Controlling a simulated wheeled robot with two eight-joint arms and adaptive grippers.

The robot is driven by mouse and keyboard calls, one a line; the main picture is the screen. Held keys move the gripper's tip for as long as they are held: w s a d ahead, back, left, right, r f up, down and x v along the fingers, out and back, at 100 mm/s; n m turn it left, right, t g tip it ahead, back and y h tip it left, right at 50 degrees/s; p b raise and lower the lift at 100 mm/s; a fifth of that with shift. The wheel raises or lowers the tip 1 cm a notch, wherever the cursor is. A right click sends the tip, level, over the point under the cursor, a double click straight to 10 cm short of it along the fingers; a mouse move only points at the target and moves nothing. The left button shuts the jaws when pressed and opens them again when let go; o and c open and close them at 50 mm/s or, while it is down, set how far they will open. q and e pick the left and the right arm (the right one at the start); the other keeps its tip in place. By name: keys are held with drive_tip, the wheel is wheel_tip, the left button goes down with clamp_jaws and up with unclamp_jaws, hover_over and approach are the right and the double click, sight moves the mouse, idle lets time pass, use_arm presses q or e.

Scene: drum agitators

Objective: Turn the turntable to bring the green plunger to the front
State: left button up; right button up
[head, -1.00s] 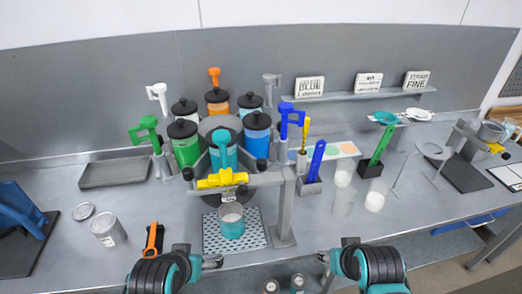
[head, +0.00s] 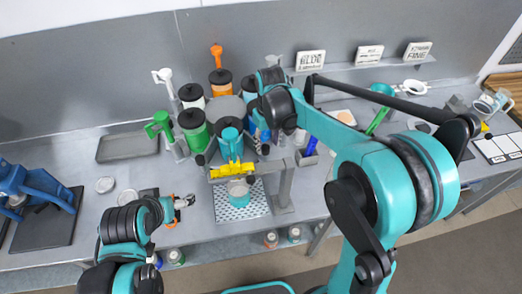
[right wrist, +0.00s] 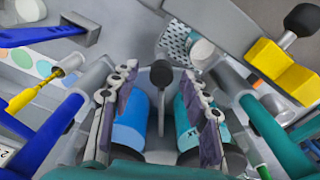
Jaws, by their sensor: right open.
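The turntable carries several black-lidded canisters around a grey hub (head: 228,108). The green plunger (head: 158,124) has its handle at the turntable's left, beside the green canister (head: 195,138). The teal canister (head: 231,146) faces front, behind the yellow bar. My right gripper (right wrist: 158,72) is open, its fingers on either side of a black knob (right wrist: 161,74) between the blue canister (right wrist: 131,125) and the teal canister (right wrist: 187,122). I cannot tell whether they touch it. In the head view my right arm hides that gripper. My left gripper (head: 184,201) is left of the perforated tray, its jaws too small to judge.
A yellow bar (head: 232,170) on a grey stand crosses in front of the turntable, above a cup (head: 238,192) on a perforated tray (head: 255,206). A blue plunger handle (right wrist: 57,127) stands close to my right gripper. A flat grey tray (head: 128,146) lies at left.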

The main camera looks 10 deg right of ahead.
sight(265, 156)
drive_tip(key=shift+w+a+f, duration=0.3)
drive_tip(key=shift+w+f, duration=0.1)
wheel_tip(265, 156, down, 8)
drive_tip(key=shift+r, duration=0.2)
drive_tip(key=shift+s, duration=0.1)
clamp_jaws()
